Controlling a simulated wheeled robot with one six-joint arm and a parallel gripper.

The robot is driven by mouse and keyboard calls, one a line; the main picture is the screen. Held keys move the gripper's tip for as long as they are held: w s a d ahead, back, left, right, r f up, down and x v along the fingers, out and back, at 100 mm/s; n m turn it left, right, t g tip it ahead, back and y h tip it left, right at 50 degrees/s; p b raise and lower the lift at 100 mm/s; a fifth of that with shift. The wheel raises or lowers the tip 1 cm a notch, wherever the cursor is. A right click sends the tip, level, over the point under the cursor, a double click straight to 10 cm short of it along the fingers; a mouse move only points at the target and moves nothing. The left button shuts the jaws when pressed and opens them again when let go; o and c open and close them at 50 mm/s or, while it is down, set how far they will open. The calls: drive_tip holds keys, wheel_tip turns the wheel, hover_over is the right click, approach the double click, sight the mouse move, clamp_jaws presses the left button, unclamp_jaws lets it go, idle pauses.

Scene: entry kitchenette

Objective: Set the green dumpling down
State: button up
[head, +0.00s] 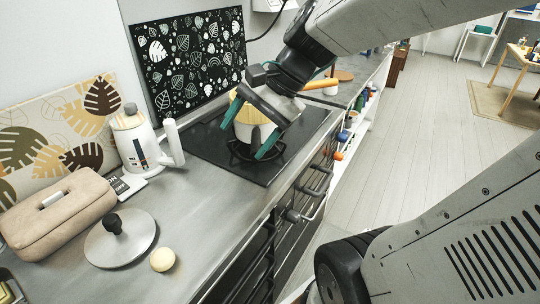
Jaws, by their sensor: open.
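My gripper (242,142) is open, its two teal fingers pointing down around the near side of a pale pot (256,134) with a yellowish upper part on the black cooktop. I see nothing held between the fingers; the gripper body hides part of the pot and whatever is in it. I cannot make out a green dumpling in this view. A small pale-yellow round piece (163,259) lies on the grey counter near its front edge, beside a round metal lid (121,238) with a black knob.
A white kettle (133,138) stands at the back wall, left of the cooktop (206,145). A beige case (57,213) lies at the left. Bare counter (205,215) lies between lid and cooktop. Oven handles protrude along the front.

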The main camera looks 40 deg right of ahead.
drive_tip(key=s+f+n+g+h, duration=0.1)
drive_tip(key=s+n+h, duration=0.4)
drive_tip(key=s+n, duration=0.6)
drive_tip(key=shift+s+f+n+g+h, duration=0.2)
drive_tip(key=shift+f+n+g+h, duration=0.25)
drive_tip(key=shift+n, duration=0.45)
